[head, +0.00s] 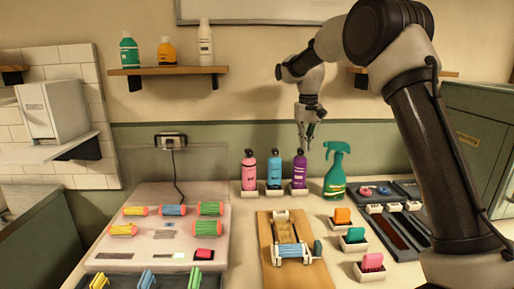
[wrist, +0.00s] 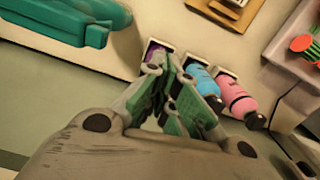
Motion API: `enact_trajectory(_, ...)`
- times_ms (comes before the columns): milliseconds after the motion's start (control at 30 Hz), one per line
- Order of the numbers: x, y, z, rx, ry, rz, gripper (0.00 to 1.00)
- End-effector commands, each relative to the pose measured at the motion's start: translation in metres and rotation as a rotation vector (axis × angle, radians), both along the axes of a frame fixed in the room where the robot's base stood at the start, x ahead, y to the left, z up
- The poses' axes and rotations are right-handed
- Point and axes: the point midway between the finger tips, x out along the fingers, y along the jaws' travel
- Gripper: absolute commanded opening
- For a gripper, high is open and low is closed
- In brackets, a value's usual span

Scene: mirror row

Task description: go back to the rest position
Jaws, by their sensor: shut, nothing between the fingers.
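My gripper (head: 307,146) is shut and empty. In the head view it points down just above the purple bottle (head: 299,174) in the row at the back of the table. In the wrist view the closed fingertips (wrist: 174,62) partly hide the purple bottle (wrist: 154,58). The blue bottle (head: 274,174) and the pink bottle (head: 248,176) stand upright to its left, each in a white holder. Whether the fingers touch the purple bottle's top cannot be told.
A green spray bottle (head: 336,172) stands close right of the purple bottle. A wooden board (head: 268,248) and several small coloured blocks lie in front. A pale panel with rollers (head: 160,238) is at left. A wall shelf (head: 165,70) holds bottles.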

Motion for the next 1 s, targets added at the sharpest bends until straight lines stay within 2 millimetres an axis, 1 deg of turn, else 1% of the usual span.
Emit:
enact_trajectory(33,-0.022,-0.009,0.005,0.001,-0.004,0.009,0.0)
enact_trajectory(167,-0.083,-0.035,0.015,0.006,-0.022,0.026,0.0)
enact_trajectory(200,-0.104,-0.043,0.019,0.008,-0.031,0.028,0.0)
enact_trajectory(267,-0.137,-0.056,0.025,0.011,-0.049,0.029,0.0)
enact_trajectory(300,-0.159,-0.065,0.028,0.013,-0.063,0.028,0.0)
enact_trajectory(367,-0.195,-0.078,0.032,0.015,-0.085,0.024,0.0)
enact_trajectory(400,-0.218,-0.085,0.033,0.017,-0.1,0.021,0.0)
enact_trajectory(467,-0.252,-0.096,0.034,0.019,-0.126,0.014,0.0)
enact_trajectory(500,-0.275,-0.103,0.033,0.02,-0.143,0.006,0.0)
enact_trajectory(567,-0.307,-0.111,0.031,0.022,-0.172,-0.005,0.0)
enact_trajectory(600,-0.328,-0.117,0.028,0.022,-0.19,-0.015,0.0)
enact_trajectory(700,-0.37,-0.127,0.023,0.024,-0.241,-0.041,0.0)
enact_trajectory(800,-0.397,-0.133,0.023,0.024,-0.293,-0.064,0.0)
enact_trajectory(867,-0.404,-0.136,0.028,0.024,-0.33,-0.076,0.0)
enact_trajectory(1000,-0.408,-0.139,0.042,0.025,-0.396,-0.092,0.0)
